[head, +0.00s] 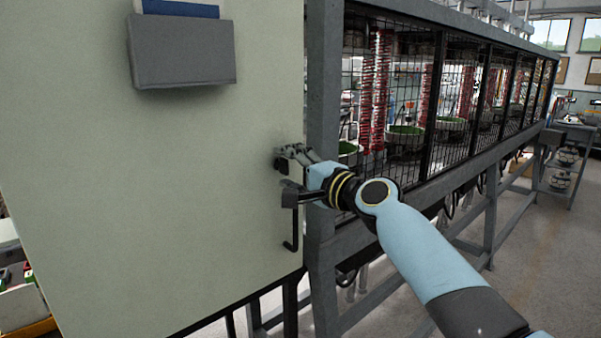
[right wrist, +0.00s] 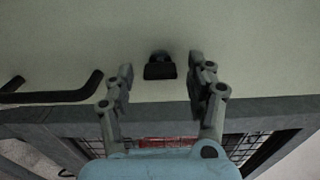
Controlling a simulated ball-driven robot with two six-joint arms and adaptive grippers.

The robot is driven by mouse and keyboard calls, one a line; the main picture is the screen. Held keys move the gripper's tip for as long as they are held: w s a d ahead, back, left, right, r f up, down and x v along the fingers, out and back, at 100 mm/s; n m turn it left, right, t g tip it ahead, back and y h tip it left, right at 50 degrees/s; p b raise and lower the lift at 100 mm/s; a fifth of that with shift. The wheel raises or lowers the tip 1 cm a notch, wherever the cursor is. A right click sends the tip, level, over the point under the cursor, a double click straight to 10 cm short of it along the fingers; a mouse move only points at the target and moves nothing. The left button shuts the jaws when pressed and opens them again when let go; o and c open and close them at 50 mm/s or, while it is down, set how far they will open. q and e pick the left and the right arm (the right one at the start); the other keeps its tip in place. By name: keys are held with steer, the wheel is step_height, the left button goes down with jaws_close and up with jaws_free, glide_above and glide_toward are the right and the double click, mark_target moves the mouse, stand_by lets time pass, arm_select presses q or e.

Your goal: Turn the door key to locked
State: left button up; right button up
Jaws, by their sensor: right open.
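The door (head: 150,190) is a large pale cream panel on the left of the head view. In the right wrist view, the door key (right wrist: 160,67) is a small dark piece with a flat bow standing out from the door face. My right gripper (head: 284,155) is at the door's right edge. In the right wrist view its two fingers (right wrist: 161,80) are apart, one on each side of the key, with gaps and no visible contact. In the head view the fingers hide most of the key. My left gripper is out of view.
A black hooked door handle (head: 293,240) sits below my right gripper; it also shows at the left of the right wrist view (right wrist: 82,91). A grey box (head: 182,52) with a blue item is fixed high on the door. Right of the door stands a grey-framed mesh cage (head: 440,100).

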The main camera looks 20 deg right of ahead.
steer(key=v, duration=1.1)
steer(key=shift+s, duration=0.4)
steer(key=shift+d, duration=0.1)
